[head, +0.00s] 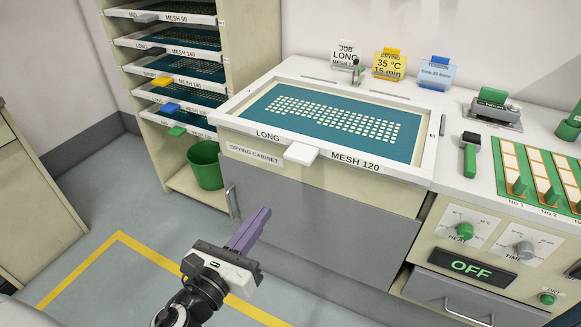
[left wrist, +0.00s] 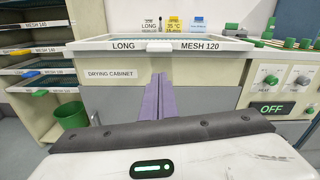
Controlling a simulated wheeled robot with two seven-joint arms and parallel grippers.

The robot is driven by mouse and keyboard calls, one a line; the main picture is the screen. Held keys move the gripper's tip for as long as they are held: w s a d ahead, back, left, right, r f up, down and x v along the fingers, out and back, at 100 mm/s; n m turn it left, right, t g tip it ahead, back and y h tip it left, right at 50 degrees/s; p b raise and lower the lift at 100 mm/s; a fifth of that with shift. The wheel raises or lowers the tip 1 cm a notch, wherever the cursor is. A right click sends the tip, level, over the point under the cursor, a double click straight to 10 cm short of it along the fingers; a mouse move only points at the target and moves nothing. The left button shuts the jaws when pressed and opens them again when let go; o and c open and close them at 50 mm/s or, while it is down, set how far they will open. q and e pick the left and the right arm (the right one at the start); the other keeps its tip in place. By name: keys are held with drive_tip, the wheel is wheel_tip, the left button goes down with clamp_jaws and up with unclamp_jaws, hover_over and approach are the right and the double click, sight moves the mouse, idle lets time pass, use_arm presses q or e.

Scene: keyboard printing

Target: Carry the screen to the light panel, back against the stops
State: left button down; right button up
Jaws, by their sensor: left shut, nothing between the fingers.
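The screen (head: 329,122) is a white frame with teal mesh and rows of pale key shapes, labelled LONG and MESH 120. It lies flat on top of the drying cabinet counter, with its white handle (head: 301,153) at the front. Its front edge also shows in the left wrist view (left wrist: 160,45). My left gripper (head: 249,231) has purple fingers, shut and empty, in front of the cabinet and below the handle, apart from the screen. The light panel and its stops cannot be told apart under the screen. My right gripper is not in view.
A rack (head: 175,65) with several other screens stands at the left, with a green bin (head: 205,165) by its foot. Signs stand behind the screen. A green-handled tool (head: 469,154) and key trays (head: 540,175) lie to its right. The control panel (head: 470,267) reads OFF.

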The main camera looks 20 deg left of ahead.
use_arm(q)
drive_tip(key=r+m, duration=0.1)
drive_tip(key=p, duration=0.3)
approach(298, 163)
drive_tip(key=shift+m, duration=0.4)
drive_tip(key=w, duration=0.6)
drive_tip(key=shift+w+f, duration=0.2)
drive_tip(key=shift+w, duration=0.05)
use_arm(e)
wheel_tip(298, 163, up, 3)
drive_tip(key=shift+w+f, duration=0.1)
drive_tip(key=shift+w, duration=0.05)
